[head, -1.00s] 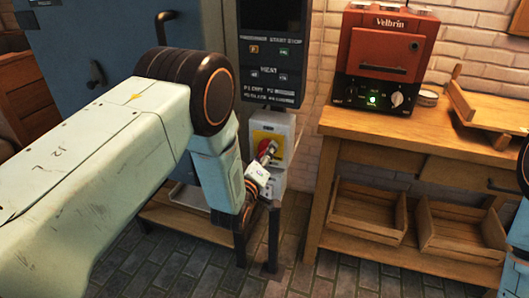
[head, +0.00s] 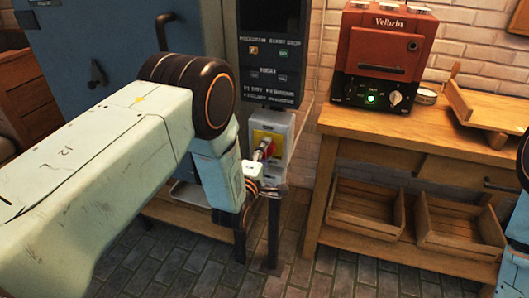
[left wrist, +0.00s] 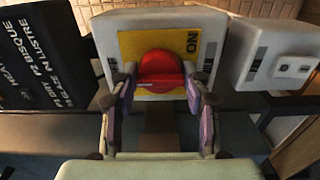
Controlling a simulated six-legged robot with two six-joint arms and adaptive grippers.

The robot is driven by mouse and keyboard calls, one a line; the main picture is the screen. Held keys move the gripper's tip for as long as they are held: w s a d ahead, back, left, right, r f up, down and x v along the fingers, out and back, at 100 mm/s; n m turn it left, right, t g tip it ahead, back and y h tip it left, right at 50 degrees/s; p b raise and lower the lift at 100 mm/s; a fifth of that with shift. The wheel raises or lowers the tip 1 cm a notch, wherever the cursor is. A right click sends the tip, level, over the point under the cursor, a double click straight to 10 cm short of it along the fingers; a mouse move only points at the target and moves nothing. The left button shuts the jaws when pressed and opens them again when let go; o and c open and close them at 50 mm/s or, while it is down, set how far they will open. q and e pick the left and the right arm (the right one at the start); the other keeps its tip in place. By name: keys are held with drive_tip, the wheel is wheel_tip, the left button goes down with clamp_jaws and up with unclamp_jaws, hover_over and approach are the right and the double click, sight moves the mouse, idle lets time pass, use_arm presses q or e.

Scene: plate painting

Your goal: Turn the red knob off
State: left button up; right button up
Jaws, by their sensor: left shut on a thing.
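The red knob (head: 268,147) sits on a yellow plate on a grey switch box (head: 280,127) below the dark control panel. In the left wrist view the round red knob (left wrist: 161,72) is centred on the yellow plate (left wrist: 133,40). An "ON" label (left wrist: 192,42) shows right of it; a label at left is mostly hidden by a finger. My left gripper (head: 263,151) reaches the knob from the front. In the left wrist view its fingers (left wrist: 161,88) stand on both sides of the knob, shut on it. Of my right arm only parts show at the right edge.
The control panel (head: 270,75) hangs beside the blue cabinet (head: 110,55). A second grey box (left wrist: 285,62) with a small white switch adjoins the knob's box. A wooden table (head: 400,135) with a red machine (head: 383,50) stands at right. The tiled floor between is open.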

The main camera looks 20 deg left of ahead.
idle(0.5)
use_arm(q)
drive_tip(key=o, duration=1.1)
drive_tip(key=shift+s, duration=0.1)
drive_tip(key=s, duration=1.2)
drive_tip(key=shift+a, duration=0.2)
drive_tip(key=shift+w, duration=0.1)
